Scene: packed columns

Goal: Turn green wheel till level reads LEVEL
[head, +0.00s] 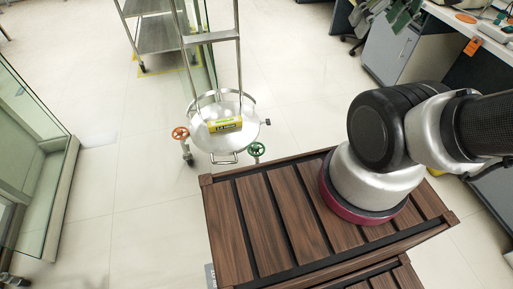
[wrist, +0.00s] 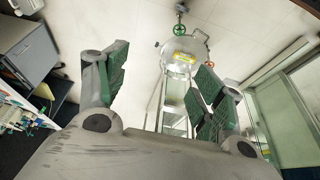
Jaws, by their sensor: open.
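The green wheel (head: 257,149) is at the near right of a round steel plate (head: 226,140) on a stand. It also shows in the wrist view (wrist: 180,30), above the plate. A yellow-green level (head: 225,124) lies on the plate; its reading is too small to make out. An orange wheel (head: 180,133) is at the plate's left and shows at the right in the wrist view (wrist: 231,84). My gripper (wrist: 160,70) has its green-padded fingers spread and empty, well apart from the green wheel. Green-padded fingers also appear at the top right of the head view.
Tall steel posts (head: 237,50) rise behind the plate. A steel shelf cart (head: 155,30) stands further back. A glass-walled cabinet (head: 35,150) is at the left, and a desk (head: 470,30) at the right. A slatted wooden top (head: 255,215) is in front.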

